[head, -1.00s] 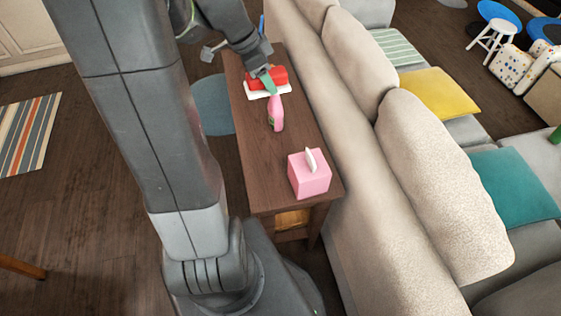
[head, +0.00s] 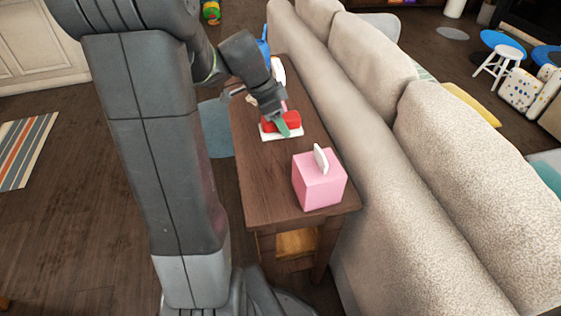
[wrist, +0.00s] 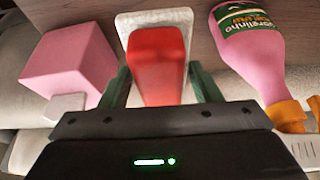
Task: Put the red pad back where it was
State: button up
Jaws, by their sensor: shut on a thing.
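The red pad (head: 289,120), a red block on a white base, is at the wooden side table, on the near side of my gripper. My gripper (head: 281,124) is shut on it, with a green finger on each side of the red part. In the wrist view the red pad (wrist: 158,62) sits between the fingers (wrist: 163,88), its white base showing beyond. I cannot tell whether the base touches the tabletop. A pink bottle (wrist: 250,42) with a green label is to the right in the wrist view; in the head view it is mostly hidden behind my gripper.
A pink tissue box (head: 319,185) stands at the near end of the wooden table (head: 262,178). It also shows at the left in the wrist view (wrist: 70,62). The beige sofa (head: 390,175) runs along the table's right side. A blue object (head: 263,48) is at the far end.

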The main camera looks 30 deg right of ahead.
aim_at(263, 118)
notch_tip(263, 118, down, 10)
jog(key=shift+r+b, duration=0.2)
jog(key=shift+b, duration=0.8)
jog(key=shift+f+b, duration=0.2)
jog(key=shift+b, duration=0.1)
jog(key=o, duration=0.9)
jog(key=shift+r, duration=0.1)
jog(key=shift+o, duration=0.2)
jog(key=p+v, duration=0.3)
jog(key=v, duration=0.9)
jog(key=shift+r, duration=0.2)
